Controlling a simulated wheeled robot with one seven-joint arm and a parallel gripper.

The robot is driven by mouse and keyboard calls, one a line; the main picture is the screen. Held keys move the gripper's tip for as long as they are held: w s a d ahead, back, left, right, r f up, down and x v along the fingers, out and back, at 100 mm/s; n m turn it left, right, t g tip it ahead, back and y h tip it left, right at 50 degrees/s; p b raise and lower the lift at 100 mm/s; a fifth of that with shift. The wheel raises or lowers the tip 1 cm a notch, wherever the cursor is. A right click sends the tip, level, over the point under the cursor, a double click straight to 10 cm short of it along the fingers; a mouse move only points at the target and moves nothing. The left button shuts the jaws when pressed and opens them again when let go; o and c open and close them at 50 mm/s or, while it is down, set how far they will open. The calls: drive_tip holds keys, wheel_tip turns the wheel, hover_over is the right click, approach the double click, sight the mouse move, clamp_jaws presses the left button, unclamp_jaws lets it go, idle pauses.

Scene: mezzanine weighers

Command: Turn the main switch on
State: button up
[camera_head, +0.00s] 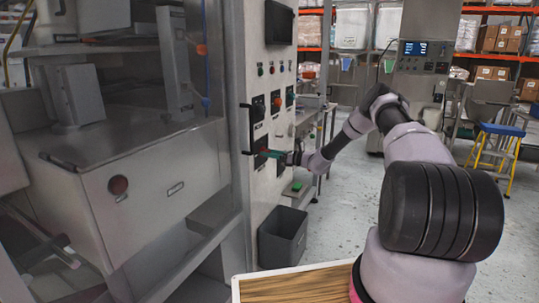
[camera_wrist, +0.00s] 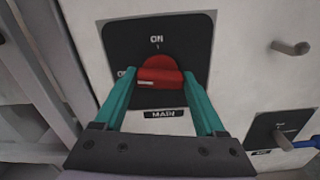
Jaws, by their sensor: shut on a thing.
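The main switch is a red rotary knob (camera_wrist: 162,70) on a black plate (camera_wrist: 190,40), with "ON" printed above it and a "MAIN" label (camera_wrist: 166,113) below. A partly hidden label stands at its left. A white mark on the knob's front is toward its left side. My gripper (camera_wrist: 160,84) is shut on the knob, with one teal finger at each side. In the head view my gripper (camera_head: 272,153) reaches the lower part of the pale control panel (camera_head: 268,185) from the right; the knob is mostly hidden there.
Other dark rotary switches (camera_head: 257,108) and small buttons sit higher on the panel. A black handle (camera_head: 249,128) stands out at the panel's left edge. A grey bin (camera_head: 283,237) is on the floor below. In the wrist view, a metal peg (camera_wrist: 291,47) and another black plate (camera_wrist: 282,128) are at right.

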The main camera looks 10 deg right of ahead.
drive_tip(key=shift+w+d+f+m, duration=0.1)
drive_tip(key=shift+m, duration=3.85)
drive_tip(key=shift+f+m, duration=0.1)
drive_tip(key=shift+m, duration=3.85)
drive_tip(key=o, duration=1.3)
drive_tip(key=v, duration=1)
drive_tip(key=shift+s+d, duration=0.25)
drive_tip(key=shift+d, duration=0.05)
